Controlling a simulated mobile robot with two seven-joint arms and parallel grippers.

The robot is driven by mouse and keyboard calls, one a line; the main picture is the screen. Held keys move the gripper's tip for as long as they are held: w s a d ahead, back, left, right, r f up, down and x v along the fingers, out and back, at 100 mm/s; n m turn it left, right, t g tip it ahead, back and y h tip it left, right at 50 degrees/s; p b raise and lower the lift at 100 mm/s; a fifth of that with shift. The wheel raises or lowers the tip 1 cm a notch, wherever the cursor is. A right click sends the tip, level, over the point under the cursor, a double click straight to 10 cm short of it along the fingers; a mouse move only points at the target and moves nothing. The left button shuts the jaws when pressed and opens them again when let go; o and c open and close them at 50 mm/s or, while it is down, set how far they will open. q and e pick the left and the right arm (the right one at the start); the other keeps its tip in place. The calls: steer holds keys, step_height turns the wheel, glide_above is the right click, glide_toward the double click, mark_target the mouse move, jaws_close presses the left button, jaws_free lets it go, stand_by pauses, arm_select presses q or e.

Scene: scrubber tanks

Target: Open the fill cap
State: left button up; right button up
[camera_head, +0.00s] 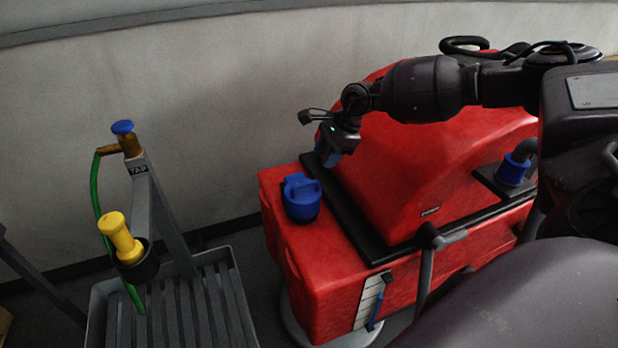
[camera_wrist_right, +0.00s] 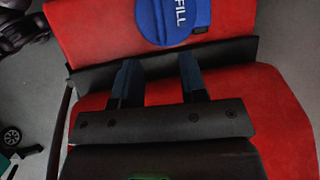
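The blue fill cap (camera_head: 302,198) sits on the left end of the red tank (camera_head: 285,248) and looks closed. In the right wrist view the cap (camera_wrist_right: 172,22), lettered FILL, is at the top edge, partly cut off. My right gripper (camera_head: 328,157) is above the tank, behind and to the right of the cap, not touching it. In the wrist view its two fingers (camera_wrist_right: 159,62) are spread with nothing between them, and the cap lies beyond their tips. My left gripper is not in view.
A red domed cover (camera_head: 400,190) with a black rim rises right of the cap. A blue-collared hose fitting (camera_head: 514,167) is farther right. At left, a grey stand holds a tap (camera_head: 128,140), a green hose and a yellow nozzle (camera_head: 120,236) over a slatted tray (camera_head: 238,318).

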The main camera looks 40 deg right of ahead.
mark_target(309, 182)
steer(key=x, duration=0.9)
steer(key=shift+r, duration=0.1)
steer(key=shift+c, duration=0.5)
jaws_close()
